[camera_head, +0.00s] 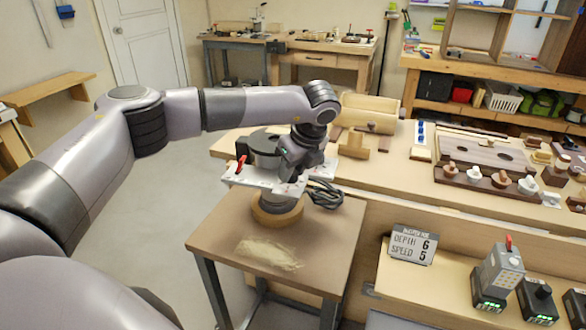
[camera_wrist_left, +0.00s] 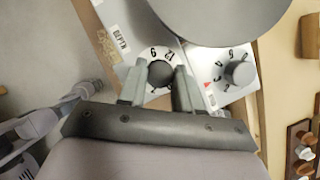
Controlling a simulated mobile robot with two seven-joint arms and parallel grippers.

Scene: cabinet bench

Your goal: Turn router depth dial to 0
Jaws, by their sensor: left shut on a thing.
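The router (camera_head: 263,181), with a white panel, a dark body and a red lever, sits on a round wooden base on a small table. My left gripper (camera_head: 297,170) reaches down over it. In the left wrist view, my left gripper (camera_wrist_left: 158,88) is shut on the dark depth dial (camera_wrist_left: 160,72), one finger on each side. The numbers 9 and 12 show on its white ring; a 0 and the pointer cannot be made out. A second dial (camera_wrist_left: 238,72), with a red mark beside it, is to the right. My right gripper is not in view.
A small table (camera_head: 215,232) carries the router and a patch of sawdust. A dark cable is bundled beside the router. A sign (camera_head: 411,245) reading depth 6, speed 5 stands on a low shelf near battery tools. A workbench (camera_head: 395,178) with wooden parts is behind.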

